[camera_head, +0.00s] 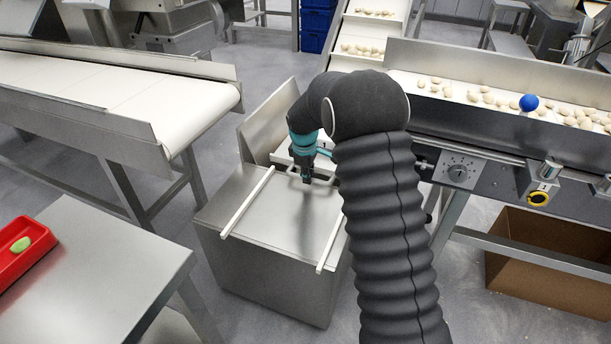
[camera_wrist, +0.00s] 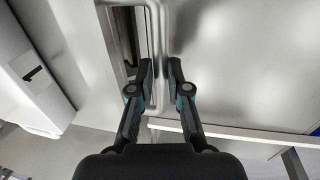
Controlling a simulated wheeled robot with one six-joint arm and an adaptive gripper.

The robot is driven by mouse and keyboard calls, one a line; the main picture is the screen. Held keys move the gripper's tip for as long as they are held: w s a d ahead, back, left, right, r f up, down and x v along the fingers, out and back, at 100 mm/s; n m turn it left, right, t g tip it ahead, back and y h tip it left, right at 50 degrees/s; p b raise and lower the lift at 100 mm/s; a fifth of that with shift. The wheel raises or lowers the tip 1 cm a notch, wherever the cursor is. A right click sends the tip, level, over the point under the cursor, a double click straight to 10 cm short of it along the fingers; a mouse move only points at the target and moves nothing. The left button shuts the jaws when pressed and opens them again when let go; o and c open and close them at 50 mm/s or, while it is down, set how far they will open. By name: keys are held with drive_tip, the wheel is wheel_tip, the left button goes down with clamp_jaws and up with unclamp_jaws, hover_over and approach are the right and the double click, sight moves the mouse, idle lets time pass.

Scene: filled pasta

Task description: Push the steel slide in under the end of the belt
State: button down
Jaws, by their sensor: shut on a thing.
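The steel slide (camera_head: 265,128) stands at the back of a steel box, with a raised, tilted steel wall and a pale floor partly hidden by my arm. Its bar handle (camera_head: 324,181) faces the front; the handle also shows in the wrist view (camera_wrist: 158,20). My gripper (camera_head: 306,180) points down at the handle and is shut on it; in the wrist view its fingers (camera_wrist: 161,76) lie on either side of the bar. The belt (camera_head: 362,47) carrying pasta comes down behind my arm. My arm hides its lower end and the slide's right side.
The steel box top (camera_head: 275,225) is bare in front of the handle, between two white rails (camera_head: 247,202). An empty white conveyor (camera_head: 165,100) stands left. A pasta conveyor (camera_head: 480,92) with a control panel stands right. A table (camera_head: 115,265) with a red tray (camera_head: 22,258) is front left.

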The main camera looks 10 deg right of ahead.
drive_tip(key=c, duration=1.1)
unclamp_jaws()
drive_tip(key=shift+c, duration=0.2)
wheel_tip(320, 180, up, 12)
drive_tip(key=s+a, duration=0.1)
drive_tip(key=s, duration=0.1)
